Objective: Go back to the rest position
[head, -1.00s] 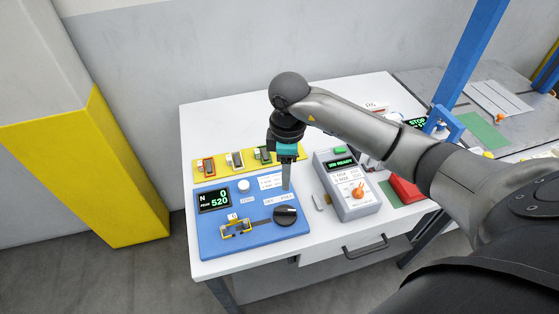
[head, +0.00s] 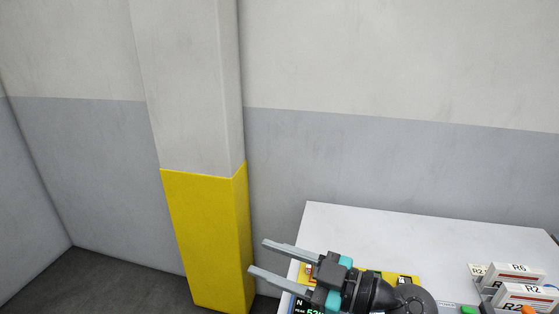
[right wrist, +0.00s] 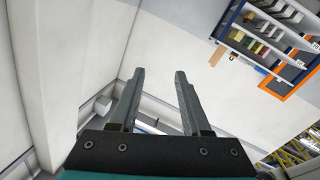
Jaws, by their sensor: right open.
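My right gripper (head: 268,259) is open and empty in the head view, in front of the white table's left edge, with its fingers pointing left. In the right wrist view its two parallel fingers (right wrist: 157,75) stand apart with nothing between them. The white table (head: 400,228) fills the lower right of the head view. My left gripper is in neither current view.
A pillar (head: 205,235) with a yellow lower part stands left of the table. A display panel (head: 312,309) and white boxes marked R6 (head: 517,268) and R2 (head: 530,290) are on the table. The right wrist view shows a stocked shelf (right wrist: 265,35).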

